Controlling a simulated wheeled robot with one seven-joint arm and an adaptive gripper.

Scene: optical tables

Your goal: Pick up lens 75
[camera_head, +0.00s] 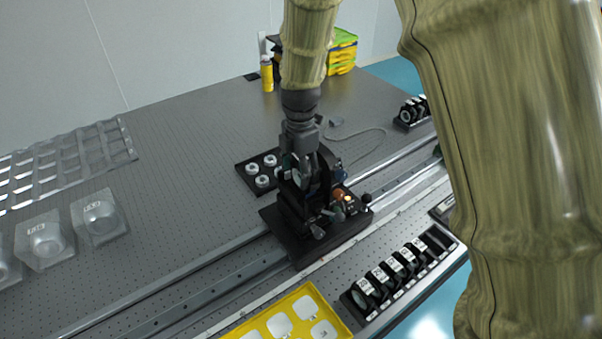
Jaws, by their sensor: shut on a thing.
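My gripper (298,165) is in the middle of the view, pointing down at the black optical mount (318,238) on the rail. It is shut on a small dark-rimmed piece that looks like a lens, mostly hidden by the fingers and the mount. I cannot read any number on it, nor tell whether it touches the mount. Several black lens holders with white labels stand in a rack (408,270) at the front right. The rack's far right end looks empty.
A black tray with white round parts (262,170) lies just left of my gripper. A yellow tray (345,332) is at the front edge. Clear boxes (100,222) stand at left. A yellow bottle (267,75) stands at the back. The left middle of the perforated table (180,170) is clear.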

